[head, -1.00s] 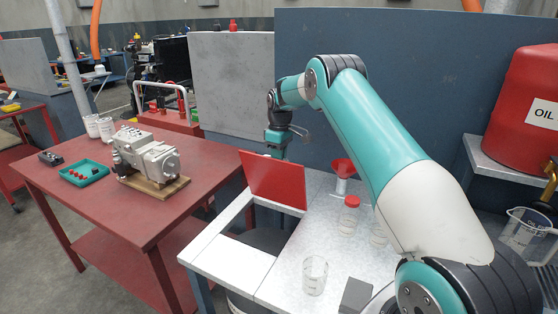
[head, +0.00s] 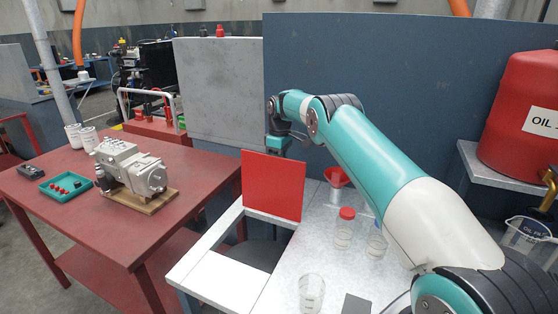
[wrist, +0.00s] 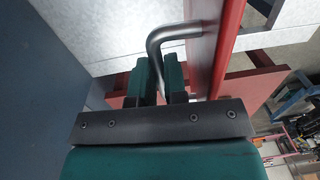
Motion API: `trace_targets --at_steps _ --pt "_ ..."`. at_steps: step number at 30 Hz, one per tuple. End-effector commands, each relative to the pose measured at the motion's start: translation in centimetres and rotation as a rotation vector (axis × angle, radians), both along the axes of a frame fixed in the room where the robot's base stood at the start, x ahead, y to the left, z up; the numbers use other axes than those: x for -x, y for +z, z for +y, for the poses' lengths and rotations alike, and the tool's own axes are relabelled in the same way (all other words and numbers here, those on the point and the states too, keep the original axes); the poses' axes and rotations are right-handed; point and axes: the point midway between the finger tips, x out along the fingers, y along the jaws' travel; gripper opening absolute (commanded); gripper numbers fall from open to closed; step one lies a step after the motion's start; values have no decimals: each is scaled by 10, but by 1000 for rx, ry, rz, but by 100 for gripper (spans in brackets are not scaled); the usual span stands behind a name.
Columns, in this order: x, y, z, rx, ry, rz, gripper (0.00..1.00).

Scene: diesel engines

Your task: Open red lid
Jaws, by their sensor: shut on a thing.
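The red lid (head: 272,186) stands nearly upright at the back edge of the square opening in the grey and white bench top. In the wrist view the lid (wrist: 231,38) shows edge-on as a red panel, with a dark bent bar handle (wrist: 178,32) on its face. My gripper (wrist: 161,72) is shut on the handle, with a green finger on each side of it. In the head view my wrist (head: 278,146) is behind the lid's top edge, and the fingers and handle are hidden by the lid.
A red-capped jar (head: 345,230), a red funnel (head: 337,177) and a glass beaker (head: 311,292) stand on the bench right of the opening. A dark blue panel (head: 400,90) rises behind my arm. A red table (head: 95,215) with an engine part (head: 132,168) is at left.

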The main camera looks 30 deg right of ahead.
Motion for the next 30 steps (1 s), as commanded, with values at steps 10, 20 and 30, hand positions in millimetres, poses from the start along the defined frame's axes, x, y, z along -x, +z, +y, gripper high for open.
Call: trace_targets --at_steps 10,20,30 --pt "2 -6 2 -3 -1 12 38" --pt "0 7 2 -2 2 4 38" --pt "-2 85 -2 -1 1 7 38"
